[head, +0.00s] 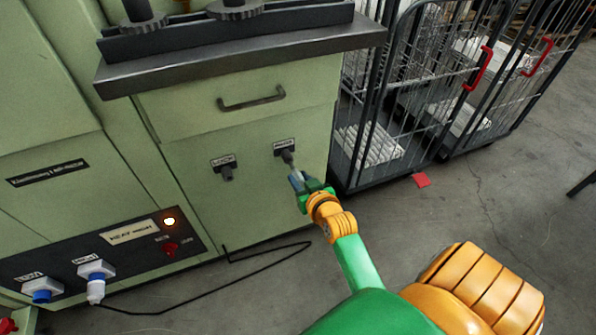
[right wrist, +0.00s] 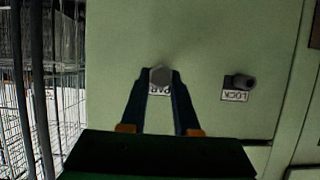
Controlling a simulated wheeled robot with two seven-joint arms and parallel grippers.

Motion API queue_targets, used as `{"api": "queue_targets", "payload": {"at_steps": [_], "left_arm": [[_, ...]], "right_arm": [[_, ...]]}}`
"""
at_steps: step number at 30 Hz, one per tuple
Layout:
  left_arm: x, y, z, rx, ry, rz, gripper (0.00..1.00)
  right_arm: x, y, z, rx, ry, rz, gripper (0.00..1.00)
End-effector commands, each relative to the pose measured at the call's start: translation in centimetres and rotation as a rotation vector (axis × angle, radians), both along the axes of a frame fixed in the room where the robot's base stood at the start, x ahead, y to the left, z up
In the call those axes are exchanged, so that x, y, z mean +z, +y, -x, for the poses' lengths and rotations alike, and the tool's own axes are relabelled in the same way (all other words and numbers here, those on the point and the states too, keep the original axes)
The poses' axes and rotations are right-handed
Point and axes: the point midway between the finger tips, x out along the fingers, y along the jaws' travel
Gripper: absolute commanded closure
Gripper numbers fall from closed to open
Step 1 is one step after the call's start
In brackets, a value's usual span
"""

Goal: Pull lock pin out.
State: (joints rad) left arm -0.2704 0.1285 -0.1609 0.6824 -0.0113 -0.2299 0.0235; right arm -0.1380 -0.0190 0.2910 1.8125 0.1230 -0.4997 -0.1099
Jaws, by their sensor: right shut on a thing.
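My right gripper (head: 297,180) reaches the green cabinet front from below. Its blue fingers are shut on a grey pin beneath the label that seems to read PARK (head: 284,145). In the right wrist view the pin's blunt grey end (right wrist: 160,74) shows between the fingertips, in front of that label. I cannot tell how deep the pin sits in its dark fitting (head: 288,157). A second dark fitting (head: 227,173) projects under the LOCK label (head: 222,161) to the left; it also shows in the right wrist view (right wrist: 243,82). My left gripper is not in view.
A drawer with a dark handle (head: 251,98) and a dark bench top (head: 240,60) are above. Wire cage carts (head: 420,90) stand close on the right. A black cable (head: 200,303) lies on the floor near a panel with plugs (head: 95,270).

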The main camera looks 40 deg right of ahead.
Motion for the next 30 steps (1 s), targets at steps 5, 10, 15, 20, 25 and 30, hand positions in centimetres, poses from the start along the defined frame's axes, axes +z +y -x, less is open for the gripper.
{"api": "queue_targets", "payload": {"at_steps": [5, 10, 15, 20, 25, 30], "left_arm": [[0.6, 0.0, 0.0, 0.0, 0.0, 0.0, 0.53], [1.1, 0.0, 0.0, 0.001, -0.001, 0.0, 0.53], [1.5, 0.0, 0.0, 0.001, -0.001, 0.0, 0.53], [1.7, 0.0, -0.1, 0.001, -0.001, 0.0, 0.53], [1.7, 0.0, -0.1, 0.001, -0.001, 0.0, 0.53], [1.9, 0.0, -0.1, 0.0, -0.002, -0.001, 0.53]], "right_arm": [[0.1, 0.2, 0.8, 0.0, 0.001, 0.0, 1.0], [0.1, 0.3, 1.4, 0.0, 0.001, 0.0, 1.0], [0.1, 0.5, 2.1, 0.0, 0.0, 0.0, 1.0], [0.1, 0.6, 2.6, 0.0, 0.0, -0.001, 1.0], [0.0, 0.6, 2.7, 0.0, -0.001, -0.001, 1.0], [0.1, 0.7, 2.9, 0.0, 0.0, -0.001, 1.0]]}}
